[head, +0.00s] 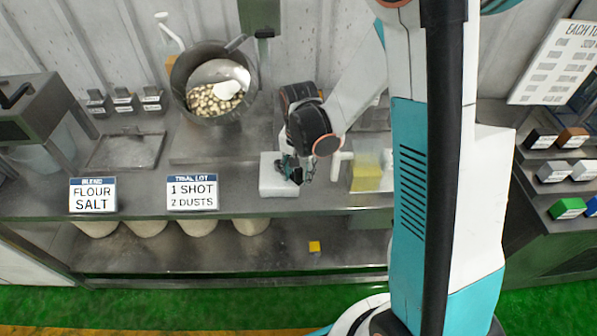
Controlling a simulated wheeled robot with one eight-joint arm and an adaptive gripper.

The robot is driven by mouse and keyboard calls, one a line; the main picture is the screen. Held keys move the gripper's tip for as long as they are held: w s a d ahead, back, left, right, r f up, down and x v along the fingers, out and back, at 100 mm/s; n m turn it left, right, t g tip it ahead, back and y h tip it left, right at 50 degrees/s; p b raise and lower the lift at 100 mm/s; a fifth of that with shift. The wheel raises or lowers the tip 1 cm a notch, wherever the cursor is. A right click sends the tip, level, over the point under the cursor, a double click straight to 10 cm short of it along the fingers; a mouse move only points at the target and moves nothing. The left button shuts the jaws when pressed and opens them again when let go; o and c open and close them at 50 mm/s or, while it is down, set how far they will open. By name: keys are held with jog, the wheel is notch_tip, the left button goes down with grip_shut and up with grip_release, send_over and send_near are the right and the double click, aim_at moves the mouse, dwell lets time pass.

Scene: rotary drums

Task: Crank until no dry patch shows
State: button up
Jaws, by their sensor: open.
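A steel drum (183,75) stands tilted at the back of the counter, its mouth facing me. Pale tan pieces (209,101) lie inside with a white patch (226,89) on them. Whether any pieces are dry is too small to tell. A white bent handle (168,30) sticks up behind the drum at its left; whether it is the crank is unclear. My gripper (303,176) is open over the counter, right of the drum and apart from it, beside a white block (279,187). Its fingertips are small and partly hidden.
Signs read "BLEND FLOUR SALT" (93,195) and "TRIAL LOT 1 SHOT 2 DUSTS" (192,192). A clear bin with yellow contents (367,178) stands right of my gripper. A flat tray (125,151) lies left. A yellow cube (314,246) sits on the lower shelf. My arm blocks the right-middle view.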

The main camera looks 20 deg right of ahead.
grip_shut()
jog(key=shift+d, duration=0.1)
